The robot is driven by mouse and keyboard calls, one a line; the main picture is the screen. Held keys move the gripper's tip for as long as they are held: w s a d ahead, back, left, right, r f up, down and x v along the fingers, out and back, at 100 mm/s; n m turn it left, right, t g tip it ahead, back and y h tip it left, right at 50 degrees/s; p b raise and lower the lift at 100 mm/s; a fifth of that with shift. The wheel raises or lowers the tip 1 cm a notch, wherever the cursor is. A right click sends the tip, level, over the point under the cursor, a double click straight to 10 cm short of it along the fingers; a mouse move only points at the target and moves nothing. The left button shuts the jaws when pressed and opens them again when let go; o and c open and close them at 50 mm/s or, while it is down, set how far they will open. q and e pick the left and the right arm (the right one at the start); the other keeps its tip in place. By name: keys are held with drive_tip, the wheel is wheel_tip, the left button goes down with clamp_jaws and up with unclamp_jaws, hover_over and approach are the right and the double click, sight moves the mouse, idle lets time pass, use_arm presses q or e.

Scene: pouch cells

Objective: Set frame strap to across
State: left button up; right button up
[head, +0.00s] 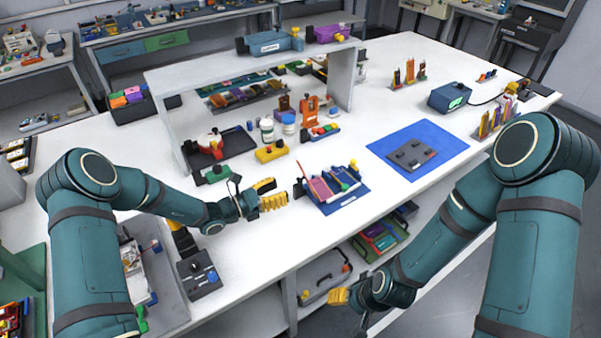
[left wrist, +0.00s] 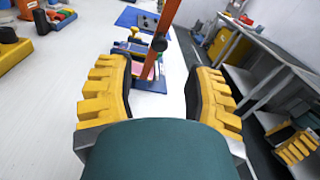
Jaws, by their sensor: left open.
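The frame (head: 346,199) has a blue base and holds pink and reddish flat cells; it stands near the table's front edge. In the left wrist view the frame (left wrist: 150,86) shows between and beyond my fingers. A long orange-red strap (left wrist: 171,22) with a black knob rises from it, raised and slanting, not lying across the cells. My left gripper (head: 276,194) is open and empty, just left of the frame; its spread yellow fingers (left wrist: 158,95) also show in the wrist view. My right gripper (head: 338,297) hangs low before the table; its opening is unclear.
A blue mat (head: 444,143) with a dark grey plate lies right of the frame. A yellow block (head: 271,152), bottles and an orange stand (head: 309,109) are behind. A white shelf (head: 190,80) stands farther back. The tabletop around my left gripper is mostly clear.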

sight(300, 180)
use_arm(q)
drive_tip(key=x, duration=0.7)
drive_tip(key=shift+w+d+r, duration=0.15)
drive_tip(key=shift+w, duration=0.05)
clamp_jaws()
